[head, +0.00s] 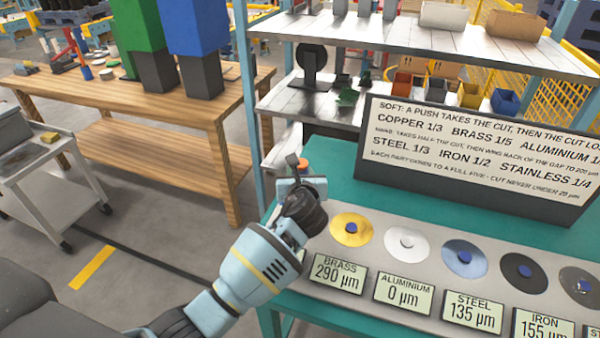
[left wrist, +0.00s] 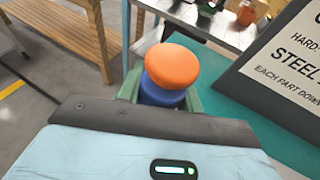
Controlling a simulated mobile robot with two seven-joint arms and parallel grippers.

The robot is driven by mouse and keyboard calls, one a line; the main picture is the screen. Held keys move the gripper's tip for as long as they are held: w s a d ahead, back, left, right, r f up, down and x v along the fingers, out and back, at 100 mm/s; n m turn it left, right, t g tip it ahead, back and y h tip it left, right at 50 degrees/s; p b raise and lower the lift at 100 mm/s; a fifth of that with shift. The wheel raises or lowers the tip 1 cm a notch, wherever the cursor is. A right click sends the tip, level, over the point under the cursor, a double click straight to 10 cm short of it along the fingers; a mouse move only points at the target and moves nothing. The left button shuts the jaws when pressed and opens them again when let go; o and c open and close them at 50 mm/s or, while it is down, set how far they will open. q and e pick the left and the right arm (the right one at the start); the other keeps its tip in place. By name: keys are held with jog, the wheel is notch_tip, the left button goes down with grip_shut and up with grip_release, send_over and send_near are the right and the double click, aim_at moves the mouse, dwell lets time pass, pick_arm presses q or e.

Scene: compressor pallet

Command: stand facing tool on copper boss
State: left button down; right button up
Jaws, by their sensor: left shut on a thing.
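The facing tool, with an orange cap and a blue body, shows in the left wrist view (left wrist: 172,66) between the green fingers of my left gripper (left wrist: 162,100). In the head view only its orange top (head: 303,165) shows beyond my left gripper (head: 300,182). My left gripper is shut on the tool near the bench's left end, left of the brass boss (head: 351,229). The copper boss and its readout cannot be seen; my arm covers that part of the row. The tool's lower end is hidden, so I cannot tell whether it touches anything. My right gripper is out of view.
The aluminium (head: 406,243), steel (head: 464,258) and iron (head: 524,271) bosses run rightward, each with a readout in front. A dark-framed sign (head: 480,150) stands behind them. A metal shelf rack (head: 420,45) stands behind the bench, with a blue post (head: 250,100) at its left.

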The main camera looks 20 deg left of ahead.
pick_arm(q)
jog(key=c, duration=1.3)
grip_release()
jog(key=shift+c, duration=0.2)
jog(key=o, duration=0.4)
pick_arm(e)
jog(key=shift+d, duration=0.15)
pick_arm(q)
jog(key=shift+s+r, duration=0.1)
jog(key=shift+r, duration=0.05)
jog(key=p+v, duration=0.2)
jog(key=v, duration=1)
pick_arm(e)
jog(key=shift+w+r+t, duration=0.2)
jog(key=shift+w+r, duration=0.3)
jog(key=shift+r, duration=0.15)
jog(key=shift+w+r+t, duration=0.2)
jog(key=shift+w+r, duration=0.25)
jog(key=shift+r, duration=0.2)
